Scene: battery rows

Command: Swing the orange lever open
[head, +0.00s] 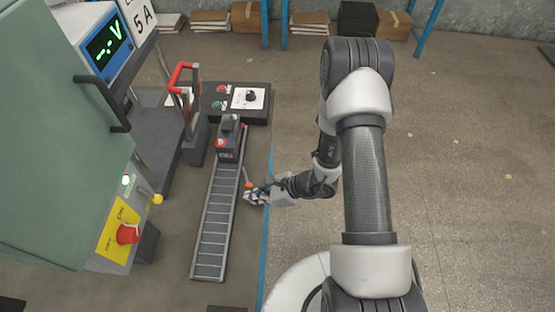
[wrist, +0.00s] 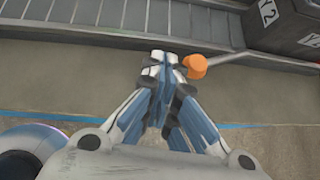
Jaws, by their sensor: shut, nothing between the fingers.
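The orange lever is a thin grey rod with an orange knob at its end. In the head view the orange knob (head: 248,185) is beside the right side of the roller track, near my gripper (head: 256,196). In the wrist view the orange knob (wrist: 194,67) is just right of my gripper's fingertips (wrist: 163,62), and its rod runs right toward the dark battery housing (wrist: 288,25). My fingers are shut and empty. The knob looks very close to the right finger; I cannot tell whether they touch.
The roller track (head: 213,225) holds a dark battery (head: 231,139) at its far end. A control box (head: 232,100) stands behind it. A green cabinet (head: 60,140) with a red knob (head: 128,234) is at left. A red-handled lever (head: 183,72) stands left of the battery. Open floor lies right.

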